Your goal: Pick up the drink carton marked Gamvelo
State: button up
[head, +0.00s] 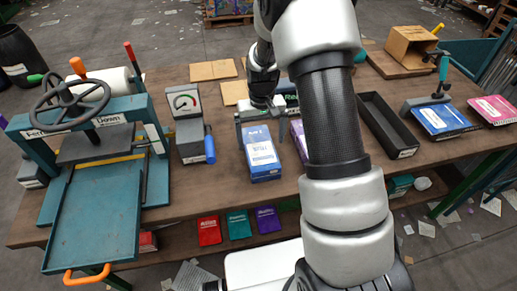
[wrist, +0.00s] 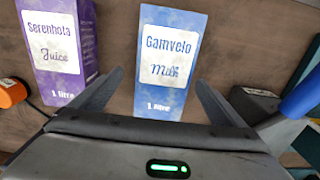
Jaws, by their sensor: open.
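The blue Gamvelo milk carton (wrist: 170,62) is in the upper middle of the wrist view, its label facing the camera. It also shows in the head view as a blue carton (head: 261,160) on the wooden bench. My gripper (wrist: 159,78) is open and empty, with one finger on each side of the carton's lower part in the wrist view. I cannot tell whether the fingers touch it. In the head view my gripper (head: 262,117) is at the far end of the carton.
In the head view the purple carton (head: 299,135) is close beside the blue one, partly behind my arm. A black tray (head: 388,125) lies to the right.

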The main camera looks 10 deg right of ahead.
aim_at(259, 150)
jog(key=f, duration=0.5)
jog(key=shift+a, duration=0.3)
jog(key=c, duration=1.1)
